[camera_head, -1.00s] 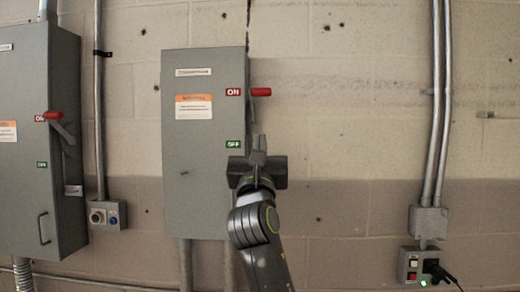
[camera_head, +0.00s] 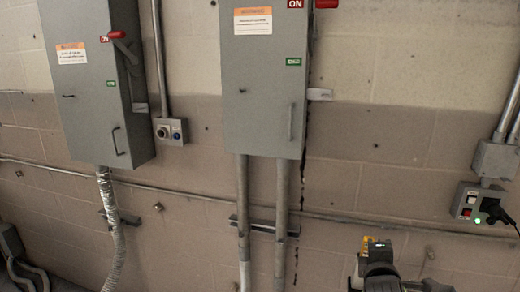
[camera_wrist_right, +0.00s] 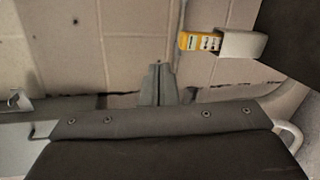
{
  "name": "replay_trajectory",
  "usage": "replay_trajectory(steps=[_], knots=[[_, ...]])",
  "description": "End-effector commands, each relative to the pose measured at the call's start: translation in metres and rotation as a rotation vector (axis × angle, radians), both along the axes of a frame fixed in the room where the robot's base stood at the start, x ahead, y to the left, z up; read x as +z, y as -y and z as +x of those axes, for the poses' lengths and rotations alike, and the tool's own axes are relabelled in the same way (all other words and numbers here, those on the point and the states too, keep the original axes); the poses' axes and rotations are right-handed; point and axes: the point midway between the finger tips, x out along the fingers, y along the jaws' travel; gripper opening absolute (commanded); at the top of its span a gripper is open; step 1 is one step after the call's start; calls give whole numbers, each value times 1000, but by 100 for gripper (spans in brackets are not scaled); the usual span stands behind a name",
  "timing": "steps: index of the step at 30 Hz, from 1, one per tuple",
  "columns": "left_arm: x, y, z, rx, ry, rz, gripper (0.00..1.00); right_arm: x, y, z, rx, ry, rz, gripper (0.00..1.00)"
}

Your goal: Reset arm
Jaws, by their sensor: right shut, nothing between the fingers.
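My right gripper (camera_head: 379,250) is low at the right of the head view, below and apart from the grey switch boxes. Its fingers (camera_wrist_right: 160,85) are together and empty in the right wrist view. The middle switch box (camera_head: 262,125) has a red handle (camera_head: 326,4) beside its ON label, cut by the top edge. The left switch box (camera_head: 95,95) has a red handle (camera_head: 116,35) beside its ON label. My left gripper is not in view.
A yellow item (camera_wrist_right: 203,41) sits in a pale holder (camera_wrist_right: 242,43) near the right gripper. A small control box (camera_head: 473,203) with a black plug and a green light is on the wall at right. Conduits (camera_head: 243,210) run down below the middle box.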

Motion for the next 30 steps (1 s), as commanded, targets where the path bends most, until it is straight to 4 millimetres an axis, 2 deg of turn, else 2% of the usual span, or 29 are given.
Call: replay_trajectory(steps=[1,5,6,8,12,18,26,30], knots=[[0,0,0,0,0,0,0,-30,9,-22,-33,-37,106,0],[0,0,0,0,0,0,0,-92,22,-77,-142,-111,389,0],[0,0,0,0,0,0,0,-109,25,-96,-185,-133,472,0],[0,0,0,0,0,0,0,-132,29,-126,-254,-166,592,0],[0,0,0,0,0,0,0,-175,33,-198,-444,-234,849,0],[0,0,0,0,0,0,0,-207,32,-284,-705,-296,1098,0],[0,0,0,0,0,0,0,-221,25,-368,-999,-336,1285,0],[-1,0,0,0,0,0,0,-252,28,-360,-1021,-347,1292,0]])
